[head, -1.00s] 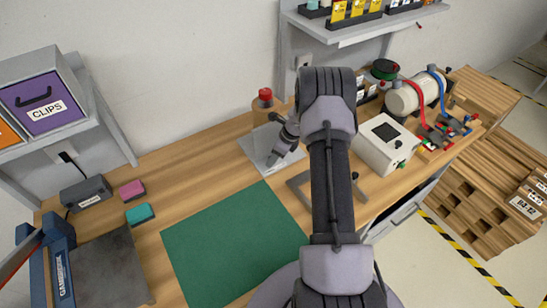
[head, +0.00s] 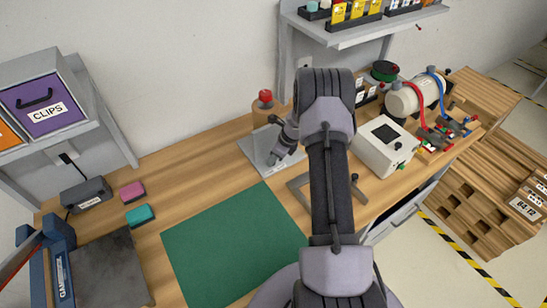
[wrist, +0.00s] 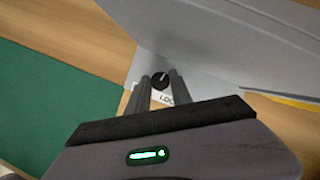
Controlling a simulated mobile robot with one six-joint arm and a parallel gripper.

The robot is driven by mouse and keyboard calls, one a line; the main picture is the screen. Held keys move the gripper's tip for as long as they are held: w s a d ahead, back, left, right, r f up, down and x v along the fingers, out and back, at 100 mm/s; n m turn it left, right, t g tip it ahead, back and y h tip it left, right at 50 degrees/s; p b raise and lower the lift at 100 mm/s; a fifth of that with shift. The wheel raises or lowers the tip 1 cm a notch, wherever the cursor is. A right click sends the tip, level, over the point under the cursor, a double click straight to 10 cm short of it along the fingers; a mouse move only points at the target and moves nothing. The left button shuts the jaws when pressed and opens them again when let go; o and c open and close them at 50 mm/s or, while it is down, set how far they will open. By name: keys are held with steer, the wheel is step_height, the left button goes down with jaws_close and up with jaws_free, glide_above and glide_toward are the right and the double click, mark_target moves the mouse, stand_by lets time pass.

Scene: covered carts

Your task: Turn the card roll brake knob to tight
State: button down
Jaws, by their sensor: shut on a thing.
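The card roll stand's brake knob (wrist: 160,82) is a small round black knob with a pale pointer line, seen in the wrist view on a light grey base. My gripper (wrist: 159,76) has its two fingers on either side of the knob and is shut on it. A white label beside it is partly hidden by a finger; it begins "LOO". In the head view, my gripper (head: 273,161) is down at the front of the grey base plate (head: 256,150). A brown roll with a red top (head: 265,97) stands at the back of that plate. The knob is hidden there.
A green mat (head: 235,245) lies in front of the plate. A white box with a dark screen (head: 387,145) stands to the right. Pink (head: 132,191) and teal (head: 140,215) blocks lie to the left. A shelf (head: 360,30) hangs above the back right.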

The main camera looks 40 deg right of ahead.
steer(key=m, duration=0.2)
steer(key=m+h+p, duration=0.1)
steer(key=m, duration=0.1)
steer(key=shift+a+r+t+h, duration=0.1)
steer(key=shift+a+t+h, duration=0.05)
steer(key=shift+t+h, duration=0.15)
steer(key=m+p, duration=0.1)
steer(key=m, duration=0.1)
steer(key=m+h+p, duration=0.1)
steer(key=m+p, duration=0.1)
steer(key=shift+a+r+m+h, duration=0.1)
steer(key=shift+m+h, duration=0.2)
steer(key=shift+m, duration=0.1)
steer(key=m+p, duration=0.2)
steer(key=m+h+p, duration=0.1)
steer(key=m+p, duration=0.1)
steer(key=shift+a+r+h, duration=0.1)
steer(key=shift+h, duration=0.2)
steer(key=m+g+p, duration=0.1)
steer(key=m+p, duration=0.2)
steer(key=shift+w+h+p, duration=0.1)
steer(key=shift+h+p, duration=0.3)
steer(key=shift+f+g, duration=0.25)
steer(key=shift+g, duration=0.05)
steer(key=c, duration=1.1)
jaws_free()
steer(key=shift+c, duration=0.2)
steer(key=p+v, duration=0.1)
steer(key=v, duration=1.6)
steer(key=shift+r, duration=0.15)
